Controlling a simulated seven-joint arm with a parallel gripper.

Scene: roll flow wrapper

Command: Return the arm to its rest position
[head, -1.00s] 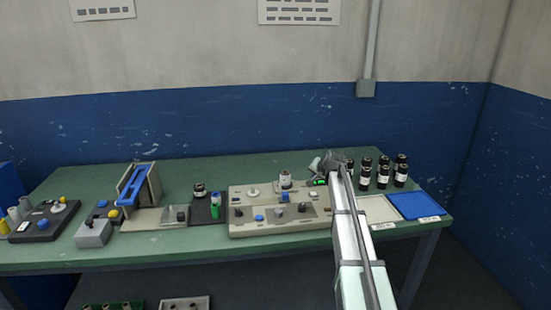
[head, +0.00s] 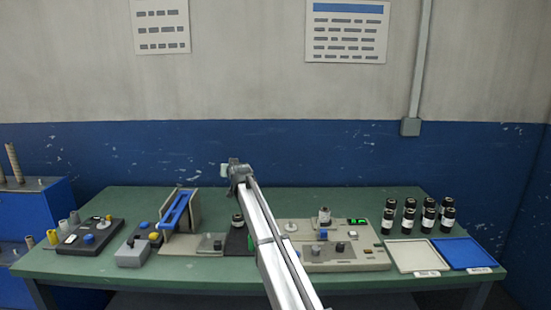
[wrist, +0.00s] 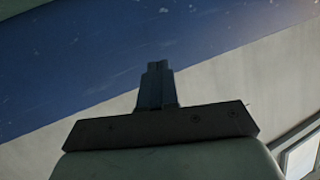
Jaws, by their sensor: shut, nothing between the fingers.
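My gripper (wrist: 158,68) shows in the wrist view with its two fingers together and nothing between them. The fingers are too small to make out in the head view.
Several black bottles (head: 408,217) stand at the right, behind a white tray (head: 402,256) and a blue tray (head: 457,251). A blue-armed device (head: 175,210) and control boxes (head: 132,252) are at the left. The arm hides part of the table's middle.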

